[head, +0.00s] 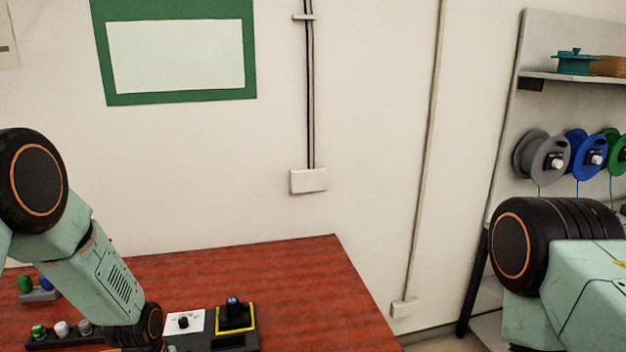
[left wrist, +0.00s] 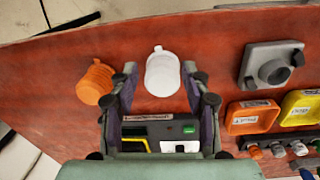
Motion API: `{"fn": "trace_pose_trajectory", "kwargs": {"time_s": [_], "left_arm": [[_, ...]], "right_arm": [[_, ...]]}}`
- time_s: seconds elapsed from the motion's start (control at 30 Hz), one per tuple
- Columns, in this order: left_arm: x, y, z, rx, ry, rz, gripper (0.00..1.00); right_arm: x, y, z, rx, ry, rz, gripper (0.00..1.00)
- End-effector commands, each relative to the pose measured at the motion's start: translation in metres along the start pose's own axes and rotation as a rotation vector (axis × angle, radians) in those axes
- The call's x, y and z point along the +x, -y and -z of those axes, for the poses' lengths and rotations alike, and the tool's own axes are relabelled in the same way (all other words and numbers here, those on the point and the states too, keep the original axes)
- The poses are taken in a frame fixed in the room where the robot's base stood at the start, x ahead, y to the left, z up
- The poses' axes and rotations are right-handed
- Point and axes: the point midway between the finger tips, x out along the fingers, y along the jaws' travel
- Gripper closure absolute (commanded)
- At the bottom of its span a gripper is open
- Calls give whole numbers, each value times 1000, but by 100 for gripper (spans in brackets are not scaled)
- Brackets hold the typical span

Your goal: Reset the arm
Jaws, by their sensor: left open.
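My left gripper (left wrist: 160,88) is open in the left wrist view, its two fingers pointing over the red table (left wrist: 60,65). A white bulb-shaped piece (left wrist: 162,74) shows between and just beyond the fingertips; I cannot tell whether they are apart in height. An orange ribbed piece (left wrist: 95,82) lies just left of the left finger. In the head view my left arm (head: 105,275) reaches down over the table, and its gripper is out of sight. My right arm (head: 570,270) shows at the right edge; its gripper is not in view.
A dark panel (head: 240,343) holds a yellow-framed box with a blue-topped knob (head: 234,312). A rack of small coloured pieces (head: 62,332) is at left. The wrist view shows a grey device (left wrist: 272,66), an orange tray (left wrist: 252,117) and a yellow tray (left wrist: 303,106) at right.

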Motion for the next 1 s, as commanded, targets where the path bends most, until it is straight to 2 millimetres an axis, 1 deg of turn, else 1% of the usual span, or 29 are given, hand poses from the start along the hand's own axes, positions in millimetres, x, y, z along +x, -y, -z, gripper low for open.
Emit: {"fn": "trace_pose_trajectory", "kwargs": {"time_s": [0.03, 0.07, 0.1, 0.17, 0.2, 0.27, 0.3, 0.4, 0.5, 0.6, 0.67, 1.0], "left_arm": [[19, -6, -33, 13, 18, -2, 52], [28, -8, -49, 20, 18, -3, 52], [38, -11, -72, 26, 18, -4, 52], [49, -14, -105, 36, 19, -3, 52], [54, -15, -127, 40, 19, -3, 52], [60, -16, -158, 50, 18, -1, 52], [61, -16, -176, 55, 17, 2, 52], [60, -15, -216, 66, 16, 10, 52], [55, -13, -248, 77, 16, 19, 52], [47, -10, -277, 88, 15, 30, 52], [41, -9, -293, 97, 15, 36, 52], [94, -6, -291, 96, 5, 36, 52]], "right_arm": [[0, 0, 0, 0, 1, 0, 60], [0, 0, 0, 0, 1, 0, 60], [0, 0, 0, 0, 1, 0, 60], [0, 0, 0, 0, 1, 0, 60], [0, 0, 0, 0, 1, 0, 60], [0, 0, 0, 0, 1, 0, 60], [0, 0, 0, 0, 1, 0, 60], [0, 0, 0, 0, 1, 0, 60], [0, 0, 0, 0, 0, 0, 60], [0, 0, 0, 0, 0, 0, 60], [0, 0, 0, 0, 1, 0, 60], [53, 0, 0, 0, 1, 0, 60]]}}
